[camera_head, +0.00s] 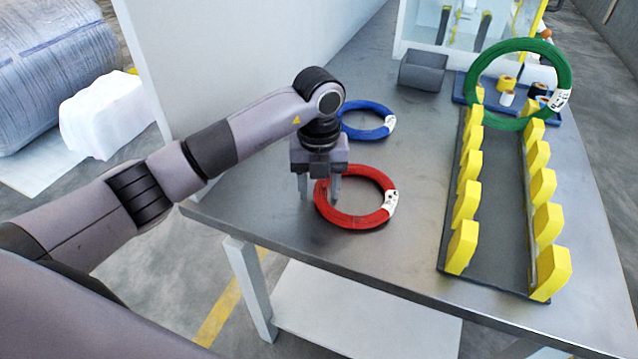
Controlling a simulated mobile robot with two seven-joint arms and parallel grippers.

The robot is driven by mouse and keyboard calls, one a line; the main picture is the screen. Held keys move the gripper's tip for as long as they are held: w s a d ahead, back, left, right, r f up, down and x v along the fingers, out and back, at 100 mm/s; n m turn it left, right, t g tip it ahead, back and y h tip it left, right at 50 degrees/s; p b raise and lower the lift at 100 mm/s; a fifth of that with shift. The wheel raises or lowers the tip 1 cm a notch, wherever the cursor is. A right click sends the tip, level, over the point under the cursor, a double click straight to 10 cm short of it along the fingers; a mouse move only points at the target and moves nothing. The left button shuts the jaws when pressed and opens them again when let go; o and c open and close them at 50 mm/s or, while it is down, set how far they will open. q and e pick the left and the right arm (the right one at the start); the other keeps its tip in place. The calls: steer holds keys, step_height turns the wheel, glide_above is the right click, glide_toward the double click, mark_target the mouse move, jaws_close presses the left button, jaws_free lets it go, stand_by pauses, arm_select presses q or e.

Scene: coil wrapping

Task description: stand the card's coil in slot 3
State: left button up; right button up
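A red coil (357,222) with a white label lies flat on the grey table. My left gripper (319,194) points down at its left rim, with its two fingers apart, one outside the ring and one at its inner side; I cannot tell whether they touch it. A blue coil (370,135) with a white label lies flat farther back, partly hidden by my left arm. A green coil (478,62) stands upright at the far end of the rack (490,250), which has two rows of yellow posts. No card is clearly seen, and slot numbers are not readable. My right gripper is out of view.
A dark grey open box (423,71) stands at the back of the table (400,255). A blue tray (466,90) with small tape rolls sits behind the rack. A white panel (240,60) rises along the table's left side. The near part of the rack is empty.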

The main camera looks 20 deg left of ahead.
arm_select(q)
steer(key=shift+r, duration=0.2)
step_height(320, 180, up, 12)
steer(key=shift+p, duration=0.35)
steer(key=shift+f, duration=0.1)
stand_by(0.4)
